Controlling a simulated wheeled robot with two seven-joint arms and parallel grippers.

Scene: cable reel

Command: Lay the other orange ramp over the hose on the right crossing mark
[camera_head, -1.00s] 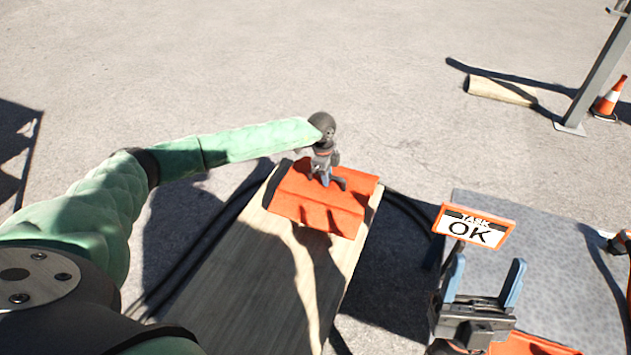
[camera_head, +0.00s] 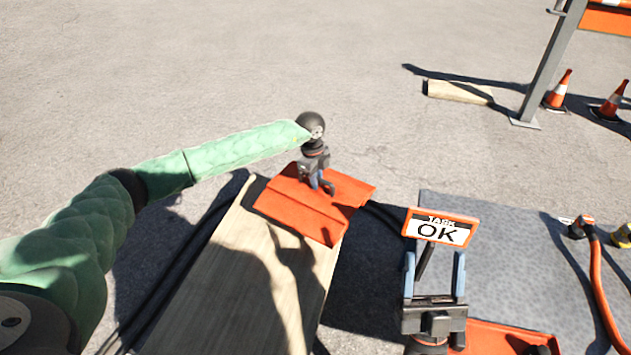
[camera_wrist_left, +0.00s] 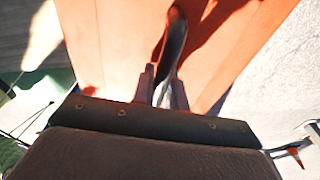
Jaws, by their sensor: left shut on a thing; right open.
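An orange ramp (camera_head: 288,207), folded along its length, is at the far end of the wooden board. My left gripper (camera_head: 322,186) is above it, shut on its dark grip, which shows between the fingers in the left wrist view (camera_wrist_left: 168,88). Whether the ramp rests on the board or is slightly raised, I cannot tell. A black hose (camera_head: 392,218) shows right of the ramp, and dark hose runs along the board's left side. My right gripper (camera_head: 434,277) is open and empty at the lower right. Another orange piece (camera_head: 490,337) lies beside it, partly hidden. No crossing mark is visible.
The wooden board (camera_head: 215,285) runs toward me. A grey mat (camera_head: 515,270) bears an orange hose (camera_head: 603,285).

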